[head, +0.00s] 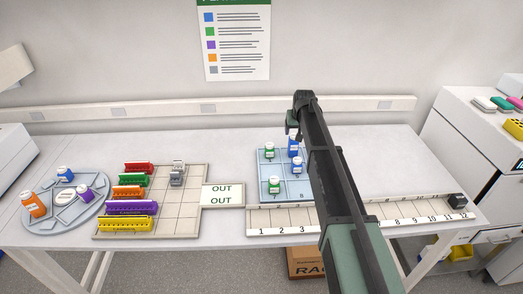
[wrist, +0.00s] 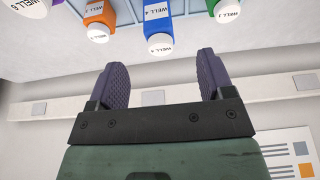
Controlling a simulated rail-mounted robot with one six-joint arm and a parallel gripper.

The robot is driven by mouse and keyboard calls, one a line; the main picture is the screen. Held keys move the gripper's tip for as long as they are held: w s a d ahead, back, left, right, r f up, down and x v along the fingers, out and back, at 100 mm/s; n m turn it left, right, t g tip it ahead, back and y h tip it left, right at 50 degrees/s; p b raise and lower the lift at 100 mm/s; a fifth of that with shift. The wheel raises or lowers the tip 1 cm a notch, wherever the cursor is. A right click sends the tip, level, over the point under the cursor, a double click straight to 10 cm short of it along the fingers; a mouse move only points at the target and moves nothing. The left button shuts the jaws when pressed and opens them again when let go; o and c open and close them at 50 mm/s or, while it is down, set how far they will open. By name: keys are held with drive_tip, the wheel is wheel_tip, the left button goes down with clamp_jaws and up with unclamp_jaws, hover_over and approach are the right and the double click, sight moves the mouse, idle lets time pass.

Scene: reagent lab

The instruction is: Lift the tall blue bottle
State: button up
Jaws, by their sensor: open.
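A tall blue bottle (head: 294,147) with a white cap stands at the back of the light blue tray (head: 265,169). A shorter-looking blue bottle (head: 297,167) stands just in front of it. In the wrist view a blue bottle (wrist: 157,20), apparently the tall one, shows its white cap marked WELL 4 at the top middle. My gripper (wrist: 162,75) is open and empty, with its two dark fingers apart below that cap in the picture. In the head view my gripper (head: 292,126) is near the back of the tray, above it, mostly hidden by my arm.
Green bottles (head: 270,150) (head: 274,185) stand left of the blue ones. An orange bottle (wrist: 98,18) is beside the blue one in the wrist view. A colored rack board (head: 185,215) and a round tray (head: 92,213) lie left. The table behind the rack board is clear.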

drive_tip(key=w+a, duration=0.1)
drive_tip(key=w, duration=0.1)
drive_tip(key=b, duration=0.6)
hover_over(293, 145)
drive_tip(key=shift+t, duration=0.4)
drive_tip(key=f, duration=0.3)
drive_tip(key=d+f, duration=0.1)
drive_tip(key=f, duration=0.1)
drive_tip(key=shift+w+f, duration=0.1)
drive_tip(key=shift+w, duration=0.05)
drive_tip(key=b+x, duration=0.4)
drive_tip(key=x, duration=0.1)
drive_tip(key=shift+a+f, duration=0.15)
drive_tip(key=shift+r, duration=0.25)
drive_tip(key=c, duration=1)
drive_tip(key=shift+r, duration=0.15)
